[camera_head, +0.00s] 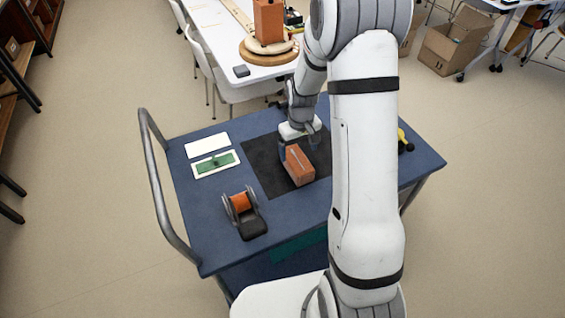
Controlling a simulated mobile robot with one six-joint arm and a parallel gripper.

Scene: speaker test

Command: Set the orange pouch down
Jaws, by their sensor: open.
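The orange pouch (299,166) looks like a brown-orange block. It rests on a dark mat (258,163) on top of the blue cart. My gripper (298,146) is open, just behind and above the pouch's far end, with its fingers close to that end. Whether a finger touches the pouch, I cannot tell. My arm hides the right part of the mat.
The blue cart (205,243) also carries a black dispenser with an orange roll (242,212), a white card (207,145), a green-and-white board (215,164) and a yellow-black item (404,140). Behind it stands a white table (213,18). The cart's front middle is clear.

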